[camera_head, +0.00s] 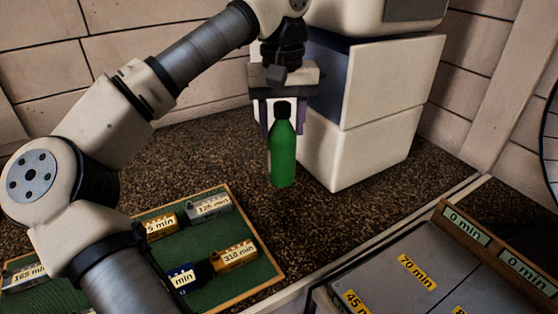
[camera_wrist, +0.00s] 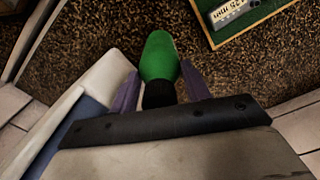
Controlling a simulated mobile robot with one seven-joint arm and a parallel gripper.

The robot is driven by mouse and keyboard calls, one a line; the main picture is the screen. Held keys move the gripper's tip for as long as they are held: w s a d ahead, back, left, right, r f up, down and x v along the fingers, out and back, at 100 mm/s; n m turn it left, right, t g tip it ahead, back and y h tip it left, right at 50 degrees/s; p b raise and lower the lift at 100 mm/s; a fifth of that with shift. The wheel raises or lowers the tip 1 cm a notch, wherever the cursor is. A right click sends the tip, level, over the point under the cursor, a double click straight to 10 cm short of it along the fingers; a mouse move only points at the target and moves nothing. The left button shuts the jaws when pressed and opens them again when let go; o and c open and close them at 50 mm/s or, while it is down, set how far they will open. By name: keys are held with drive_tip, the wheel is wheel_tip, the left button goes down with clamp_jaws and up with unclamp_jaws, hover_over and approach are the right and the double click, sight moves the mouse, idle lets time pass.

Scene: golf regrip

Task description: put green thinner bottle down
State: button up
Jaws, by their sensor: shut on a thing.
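The green thinner bottle (camera_head: 282,155) has a black cap and stands upright in the head view. Its base is at or just above the dark speckled counter (camera_head: 235,155); I cannot tell whether it touches. My gripper (camera_head: 281,120) points down from above, with its two purple fingers on either side of the bottle's upper part, shut on it. In the wrist view the bottle (camera_wrist: 159,62) lies between the fingertips of my gripper (camera_wrist: 160,92), with the black cap nearest the palm.
A white boxy unit (camera_head: 365,110) stands close at the bottle's right. A green-lined tray (camera_head: 275,273) with several labelled blocks lies at the front left. A grey panel with yellow minute labels (camera_head: 417,272) is at the lower right. The counter left of the bottle is clear.

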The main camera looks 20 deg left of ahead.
sight(282, 104)
drive_tip(key=shift+d+f, duration=0.1)
drive_tip(key=shift+f, duration=2.65)
drive_tip(key=shift+f, duration=0.2)
drive_tip(key=o, duration=1.3)
drive_tip(key=shift+r, duration=0.1)
wheel_tip(282, 104, up, 12)
drive_tip(key=shift+r, duration=0.1)
